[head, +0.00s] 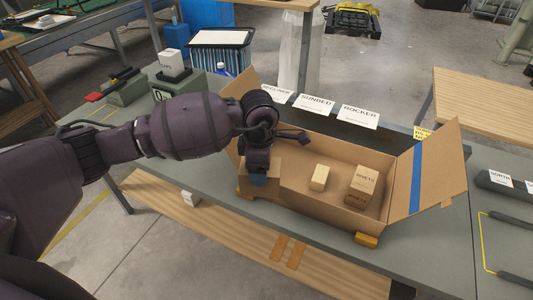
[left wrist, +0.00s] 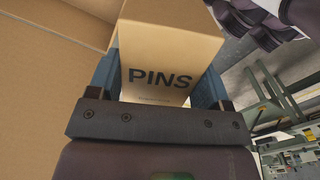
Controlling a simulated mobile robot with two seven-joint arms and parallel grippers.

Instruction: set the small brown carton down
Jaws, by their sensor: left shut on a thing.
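The small brown carton (left wrist: 165,48), marked PINS, is between the two blue fingers of my left gripper (left wrist: 160,84) in the left wrist view. In the head view the left gripper (head: 258,180) points down at the left end of the open cardboard box (head: 312,207). The arm and hand partly cover that end, so I cannot tell whether the carton touches the box floor. My right gripper is not in view.
A small light carton (head: 320,177) and a larger brown carton marked RIVETS (head: 362,185) stand in the box's right half. The box's right flap (head: 440,168) is spread outward. White label cards (head: 317,105) lie behind the box.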

